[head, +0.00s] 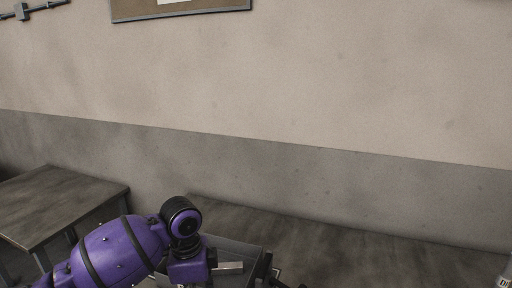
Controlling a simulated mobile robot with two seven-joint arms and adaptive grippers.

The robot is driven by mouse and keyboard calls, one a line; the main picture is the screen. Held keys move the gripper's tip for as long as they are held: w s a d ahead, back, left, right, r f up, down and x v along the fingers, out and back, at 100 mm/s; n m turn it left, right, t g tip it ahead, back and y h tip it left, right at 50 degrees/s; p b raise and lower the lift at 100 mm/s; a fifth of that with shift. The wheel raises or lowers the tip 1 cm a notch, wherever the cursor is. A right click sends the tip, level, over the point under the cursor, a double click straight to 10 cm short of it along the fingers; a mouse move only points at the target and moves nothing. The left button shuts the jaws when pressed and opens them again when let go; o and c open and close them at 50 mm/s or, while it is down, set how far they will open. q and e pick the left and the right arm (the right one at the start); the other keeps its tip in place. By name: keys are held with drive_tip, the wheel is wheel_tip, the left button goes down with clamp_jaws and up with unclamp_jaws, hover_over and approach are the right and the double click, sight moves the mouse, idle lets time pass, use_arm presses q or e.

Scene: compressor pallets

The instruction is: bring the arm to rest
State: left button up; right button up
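My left arm, purple with black bands, comes in from the lower left and bends down at a black-capped joint near the bottom middle. Its wrist end is cut off by the bottom edge of the head view. A light grey flat piece and dark parts show just right of the wrist, and I cannot tell whether they belong to my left gripper. The fingertips cannot be made out, nor whether they hold anything. My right arm and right gripper are not in view.
A dark table (62,200) stands at the left by the wall. A long dark worktop (370,250) runs along the wall at the right, its visible part mostly bare. A dark box-like thing (235,250) sits beside my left wrist. A framed board (205,8) hangs above.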

use_arm(q)
drive_tip(key=s+d+f+n+h, duration=0.1)
drive_tip(key=s+d+f+n, duration=0.15)
drive_tip(key=s+f, duration=0.6)
drive_tip(key=s+d+f+n+h, duration=0.1)
drive_tip(key=s+f+n, duration=0.2)
drive_tip(key=s+f, duration=0.55)
drive_tip(key=s+a+r+n+y, duration=0.1)
drive_tip(key=s+a+n, duration=0.25)
drive_tip(key=s, duration=0.45)
drive_tip(key=s+a+n+t+y, duration=0.1)
drive_tip(key=s+a+n, duration=0.2)
drive_tip(key=s+a, duration=0.3)
drive_tip(key=s+a+r+n+y, duration=0.1)
drive_tip(key=s+a+n, duration=0.25)
drive_tip(key=s, duration=0.55)
drive_tip(key=w+d+f+t+p, duration=0.1)
drive_tip(key=w+d+f+t, duration=0.3)
drive_tip(key=w+f+t, duration=0.3)
wheel_tip(320, 180, down, 3)
drive_tip(key=shift+w+f+t+h, duration=0.1)
drive_tip(key=shift+w+t+h, duration=0.3)
drive_tip(key=shift+w, duration=0.8)
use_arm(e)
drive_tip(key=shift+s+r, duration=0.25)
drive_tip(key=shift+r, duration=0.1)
